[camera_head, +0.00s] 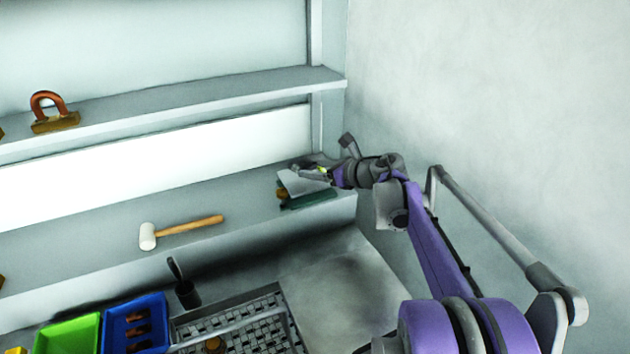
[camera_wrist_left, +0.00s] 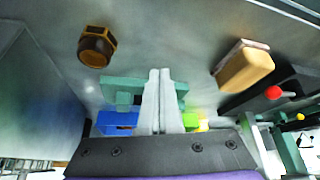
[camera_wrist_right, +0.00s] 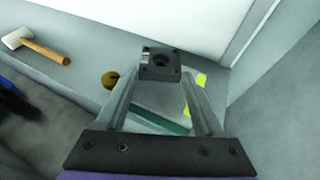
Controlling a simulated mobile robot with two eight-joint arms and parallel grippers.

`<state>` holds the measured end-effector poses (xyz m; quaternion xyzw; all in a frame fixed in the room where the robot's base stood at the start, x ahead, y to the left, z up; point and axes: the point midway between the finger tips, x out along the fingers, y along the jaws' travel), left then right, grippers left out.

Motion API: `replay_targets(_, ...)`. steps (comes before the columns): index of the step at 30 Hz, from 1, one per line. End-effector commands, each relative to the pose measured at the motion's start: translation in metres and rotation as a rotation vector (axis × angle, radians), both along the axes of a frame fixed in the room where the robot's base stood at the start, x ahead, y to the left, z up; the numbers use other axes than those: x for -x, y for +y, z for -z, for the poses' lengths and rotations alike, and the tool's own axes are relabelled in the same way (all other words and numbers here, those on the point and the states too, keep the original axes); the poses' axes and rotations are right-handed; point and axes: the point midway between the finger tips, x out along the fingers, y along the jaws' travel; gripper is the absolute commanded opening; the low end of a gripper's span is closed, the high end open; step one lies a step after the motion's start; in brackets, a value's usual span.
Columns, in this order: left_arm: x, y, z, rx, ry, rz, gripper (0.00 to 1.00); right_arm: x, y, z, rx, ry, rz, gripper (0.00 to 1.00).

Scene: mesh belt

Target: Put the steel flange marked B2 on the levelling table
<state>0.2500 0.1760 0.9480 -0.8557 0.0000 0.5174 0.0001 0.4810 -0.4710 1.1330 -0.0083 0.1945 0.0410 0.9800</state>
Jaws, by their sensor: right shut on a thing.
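A dark square steel flange (camera_wrist_right: 160,66) with a round hole is between the fingertips of my right gripper (camera_wrist_right: 160,76), which is shut on it. A small pale label shows on its side, too small to read. Below it in the right wrist view is a pale plate on a green base (camera_wrist_right: 160,122), which looks like the levelling table. In the head view this table (camera_head: 308,199) sits at the right end of the lower shelf, with my right gripper (camera_head: 318,172) over it. I cannot tell whether flange and plate touch. My left gripper (camera_wrist_left: 160,78) is shut and empty.
A brass knob (camera_wrist_right: 110,78) is beside the plate. A white-headed mallet (camera_head: 180,230) lies on the shelf to the left. Blue (camera_head: 137,322) and green (camera_head: 68,335) bins and a mesh belt (camera_head: 245,325) are lower down. A wall stands close on the right.

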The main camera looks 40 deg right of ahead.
Motion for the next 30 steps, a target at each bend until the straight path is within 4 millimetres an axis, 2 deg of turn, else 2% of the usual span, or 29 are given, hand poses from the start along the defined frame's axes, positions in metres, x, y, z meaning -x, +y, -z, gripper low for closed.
replay_targets(6,0.000,0.000,0.001,0.000,0.001,0.000,0.00,0.000,0.000,0.031,-0.001,-0.001,0.000,0.00)
replay_targets(9,0.000,0.000,0.001,0.000,0.001,0.000,0.00,0.000,0.000,0.039,-0.001,-0.001,0.001,0.00)
replay_targets(20,0.001,0.000,0.004,0.000,0.003,0.000,0.00,0.000,0.000,0.044,0.000,0.000,0.001,0.00)
replay_targets(21,0.002,0.000,0.005,0.000,0.003,0.000,0.00,0.000,0.000,0.045,0.000,0.001,0.001,0.71)
replay_targets(26,0.001,0.000,0.004,0.000,0.003,0.000,0.00,0.000,0.000,0.043,0.000,0.000,0.001,1.00)
replay_targets(30,0.001,0.000,0.004,0.000,0.003,0.000,0.00,0.000,0.000,0.043,0.000,0.000,0.001,1.00)
